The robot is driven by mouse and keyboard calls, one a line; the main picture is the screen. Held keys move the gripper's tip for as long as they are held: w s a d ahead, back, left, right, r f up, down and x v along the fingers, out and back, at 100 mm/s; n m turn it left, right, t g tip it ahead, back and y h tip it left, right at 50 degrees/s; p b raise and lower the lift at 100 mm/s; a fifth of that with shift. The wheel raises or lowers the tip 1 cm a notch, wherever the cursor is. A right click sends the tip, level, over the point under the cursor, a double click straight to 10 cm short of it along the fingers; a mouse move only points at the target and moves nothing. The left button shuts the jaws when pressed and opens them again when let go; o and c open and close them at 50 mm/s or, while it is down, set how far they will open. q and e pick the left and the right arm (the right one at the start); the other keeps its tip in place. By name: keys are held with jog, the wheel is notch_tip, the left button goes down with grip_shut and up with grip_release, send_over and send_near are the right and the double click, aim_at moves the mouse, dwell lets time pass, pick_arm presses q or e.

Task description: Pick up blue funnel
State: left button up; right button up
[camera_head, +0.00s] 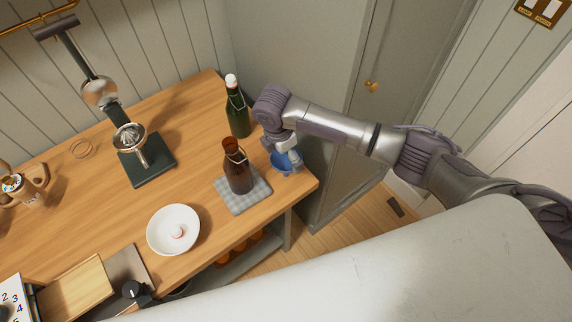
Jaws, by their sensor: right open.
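The blue funnel (279,161) is at the right end of the wooden table, partly hidden by my right gripper. My right gripper (287,163) comes in from the right and points down at the funnel. Its fingers are open around or beside the funnel; I cannot tell whether they touch it. My left gripper is not in view.
A brown bottle (238,172) on a checkered cloth (233,205) stands just left of the funnel. A green bottle (238,117) stands behind. A white bowl (160,231), a dark press (147,169) and a cutting board (75,291) are farther left. The table edge is close at right.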

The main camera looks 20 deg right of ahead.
aim_at(286, 166)
jog(key=shift+d+f, duration=0.2)
jog(key=shift+f, duration=0.9)
jog(key=c, duration=1.3)
jog(key=shift+r, duration=0.1)
